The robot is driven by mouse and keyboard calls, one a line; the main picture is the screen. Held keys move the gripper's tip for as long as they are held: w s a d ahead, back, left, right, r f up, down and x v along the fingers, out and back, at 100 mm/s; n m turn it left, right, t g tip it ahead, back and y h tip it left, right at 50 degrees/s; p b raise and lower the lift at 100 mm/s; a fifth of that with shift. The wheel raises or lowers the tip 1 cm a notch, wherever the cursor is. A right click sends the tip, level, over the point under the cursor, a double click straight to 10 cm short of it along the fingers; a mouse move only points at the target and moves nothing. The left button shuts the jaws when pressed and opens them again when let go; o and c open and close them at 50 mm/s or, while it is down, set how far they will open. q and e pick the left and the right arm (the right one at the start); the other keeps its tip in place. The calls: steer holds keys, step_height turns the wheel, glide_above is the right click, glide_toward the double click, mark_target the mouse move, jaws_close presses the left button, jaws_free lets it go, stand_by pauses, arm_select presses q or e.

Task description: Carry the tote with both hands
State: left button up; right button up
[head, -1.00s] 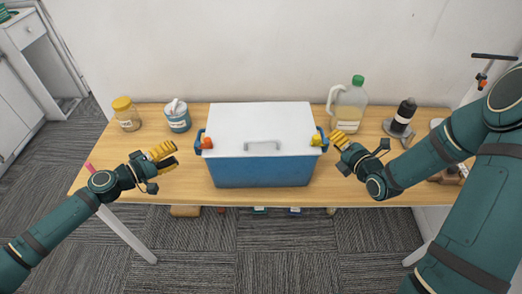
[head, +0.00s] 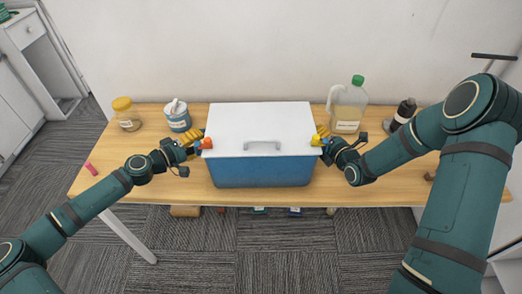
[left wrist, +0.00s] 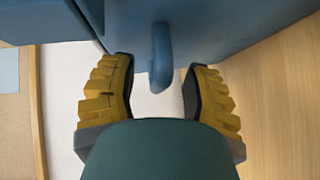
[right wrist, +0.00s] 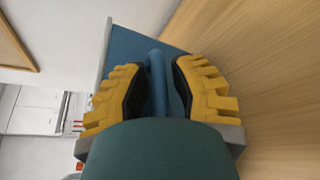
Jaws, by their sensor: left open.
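The blue tote (head: 262,172) with a white lid (head: 258,122) stands on the wooden table, a blue loop handle on each end. My left gripper (head: 196,140) is at the tote's left end. In the left wrist view, its yellow fingers are open on either side of the left handle (left wrist: 161,55), with gaps between. My right gripper (head: 324,138) is at the right end. The handles are mostly hidden in the head view.
A yellow-lidded jar (head: 126,115) and a white-and-blue tub (head: 177,117) stand left of the tote. A jug with a green cap (head: 347,108) and a dark bottle (head: 404,112) stand to the right. A pink object (head: 91,169) lies near the table's left edge. The wall is close behind.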

arm_select(q)
steer(key=c, duration=0.5)
arm_select(e)
jaws_close()
arm_select(q)
jaws_close()
arm_select(e)
steer(key=shift+a, duration=0.1)
arm_select(q)
steer(key=shift+r, duration=0.15)
arm_select(e)
steer(key=shift+r, duration=0.2)
